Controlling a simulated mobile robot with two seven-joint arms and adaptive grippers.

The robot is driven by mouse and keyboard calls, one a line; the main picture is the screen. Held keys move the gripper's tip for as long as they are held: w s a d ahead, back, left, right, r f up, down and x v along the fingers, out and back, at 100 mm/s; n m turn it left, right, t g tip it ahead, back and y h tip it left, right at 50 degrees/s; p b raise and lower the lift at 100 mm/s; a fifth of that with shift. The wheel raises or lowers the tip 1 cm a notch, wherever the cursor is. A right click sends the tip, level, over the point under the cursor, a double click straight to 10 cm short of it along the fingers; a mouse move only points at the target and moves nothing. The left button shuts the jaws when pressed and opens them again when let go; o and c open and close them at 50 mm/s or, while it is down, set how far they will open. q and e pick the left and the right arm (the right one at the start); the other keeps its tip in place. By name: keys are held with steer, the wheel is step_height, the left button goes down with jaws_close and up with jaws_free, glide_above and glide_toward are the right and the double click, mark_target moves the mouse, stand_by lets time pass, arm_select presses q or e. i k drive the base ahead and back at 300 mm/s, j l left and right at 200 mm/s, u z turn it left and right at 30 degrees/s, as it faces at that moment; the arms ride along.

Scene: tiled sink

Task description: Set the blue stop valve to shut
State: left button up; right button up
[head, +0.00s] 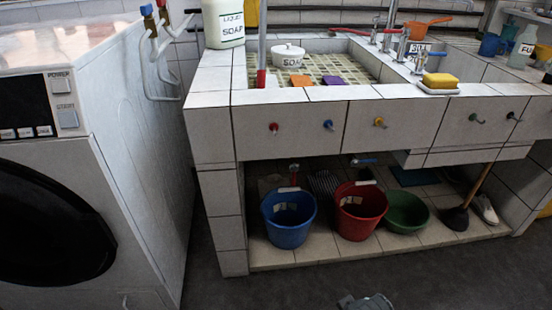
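A small blue lever (364,161) shows under the sink, in the shadow behind the red bucket. It looks like a valve handle lying about level, but its body is too dark and small to make out. A red-handled fitting (294,168) is to its left, above the blue bucket. Other blue parts are a blue knob (328,125) on the sink front and a blue cap (147,10) on the pipes by the washing machine. A grey part at the bottom edge seems to be my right gripper (367,302); its fingers cannot be made out. My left gripper is out of view.
A blue bucket (288,218), red bucket (360,211), green basin (405,212) and plunger (456,218) stand on the tiled ledge under the sink. The washing machine (135,150) stands at left. The dark floor (300,285) before the ledge is mostly clear.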

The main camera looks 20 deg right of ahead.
mark_target(354, 161)
steer(key=z, duration=1.25)
